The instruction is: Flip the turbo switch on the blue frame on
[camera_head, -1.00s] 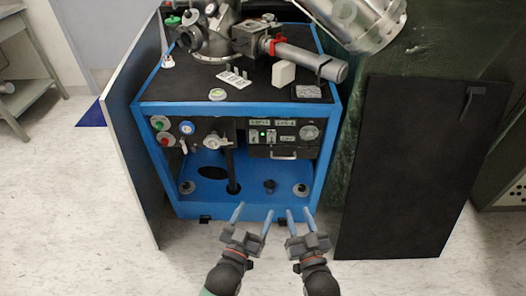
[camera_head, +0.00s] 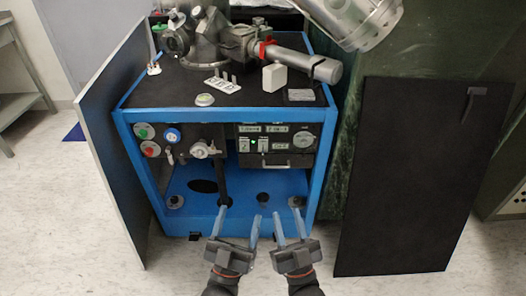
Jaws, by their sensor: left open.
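The blue frame (camera_head: 225,115) stands ahead as an open-fronted cart with a black top. Its black control panel (camera_head: 270,160) carries small labels, two small switches (camera_head: 244,146) and a lit green lamp (camera_head: 253,142). The labels are too small to read, so I cannot tell which switch is the turbo one or its position. My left gripper (camera_head: 239,213) is open and empty at the cart's lower front, below the panel. My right gripper (camera_head: 288,212) is open and empty to its right, also below the panel. Neither gripper touches the switches.
Green and red buttons (camera_head: 150,149) and a blue dial (camera_head: 173,136) sit left of the panel. A grey side panel (camera_head: 112,150) stands at the left, a black board (camera_head: 420,180) at the right. Metal vacuum parts (camera_head: 210,40) fill the cart's top.

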